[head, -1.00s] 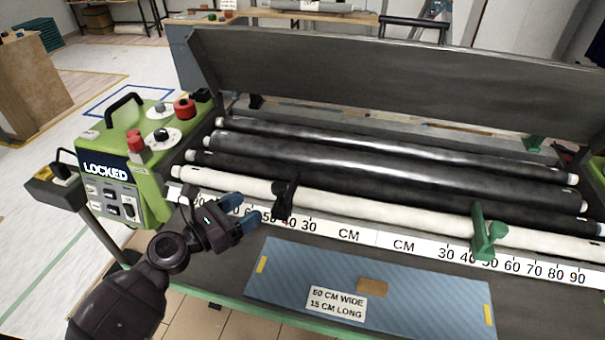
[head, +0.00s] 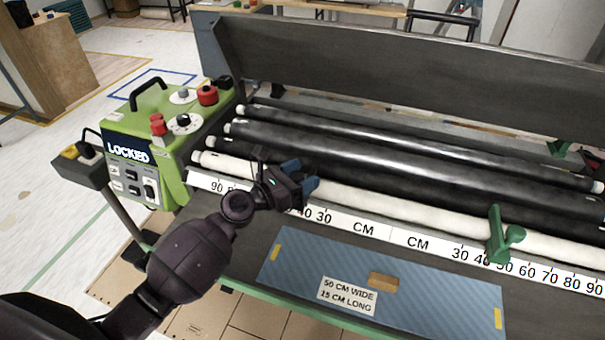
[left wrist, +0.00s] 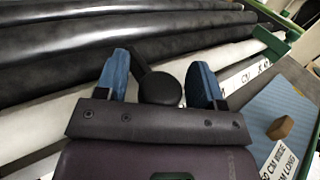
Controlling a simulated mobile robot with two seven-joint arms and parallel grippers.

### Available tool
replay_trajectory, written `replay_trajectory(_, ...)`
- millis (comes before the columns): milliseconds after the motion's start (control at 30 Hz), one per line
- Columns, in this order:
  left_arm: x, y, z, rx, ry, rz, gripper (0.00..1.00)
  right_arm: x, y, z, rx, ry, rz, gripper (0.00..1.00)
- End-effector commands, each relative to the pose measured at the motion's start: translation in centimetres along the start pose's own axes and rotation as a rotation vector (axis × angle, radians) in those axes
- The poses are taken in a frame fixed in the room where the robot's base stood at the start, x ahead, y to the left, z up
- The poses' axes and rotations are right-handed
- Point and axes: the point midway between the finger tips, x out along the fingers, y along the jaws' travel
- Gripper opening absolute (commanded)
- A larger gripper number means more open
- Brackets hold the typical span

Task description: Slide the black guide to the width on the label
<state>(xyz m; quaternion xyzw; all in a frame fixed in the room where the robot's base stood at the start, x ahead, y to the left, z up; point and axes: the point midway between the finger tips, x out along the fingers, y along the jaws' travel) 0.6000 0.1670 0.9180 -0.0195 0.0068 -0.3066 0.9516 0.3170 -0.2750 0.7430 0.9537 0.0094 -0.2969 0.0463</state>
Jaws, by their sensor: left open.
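My left gripper (head: 301,176) is over the front white roller at the left half of the scale, with its blue fingers apart. In the left wrist view, the black guide (left wrist: 160,88) stands between the two open fingers (left wrist: 160,78); I cannot tell whether either touches it. In the head view the gripper hides the guide and the scale marks beside it. The label (head: 347,294) reads "50 CM WIDE 15 CM LONG" and lies on the blue sheet. The white CM scale (head: 385,232) runs along the front. My right gripper is not in view.
A green guide (head: 499,236) stands on the right half of the scale, near 40 to 50. A green control box (head: 150,150) reading "LOCKED" is at the left. A blue sheet (head: 430,300) with a tan block (head: 383,280) lies in front. Dark rollers (head: 400,160) lie behind.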

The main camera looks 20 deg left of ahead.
Motion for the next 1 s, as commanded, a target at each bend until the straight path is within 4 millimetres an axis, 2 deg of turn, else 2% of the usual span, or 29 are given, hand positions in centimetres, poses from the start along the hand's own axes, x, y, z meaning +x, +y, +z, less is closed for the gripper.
replay_trajectory(367,0.4,0.0,0.0,0.001,0.000,0.000,0.61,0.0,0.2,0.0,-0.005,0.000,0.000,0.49)
replay_trajectory(767,0.4,0.0,0.0,0.001,0.000,-0.001,0.00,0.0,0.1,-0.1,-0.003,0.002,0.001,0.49)
replay_trajectory(900,0.3,0.1,-0.1,0.001,0.001,0.000,0.00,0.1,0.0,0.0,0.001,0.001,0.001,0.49)
replay_trajectory(1000,-0.3,1.1,-0.2,0.000,0.003,0.002,0.00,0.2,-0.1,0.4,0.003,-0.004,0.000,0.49)
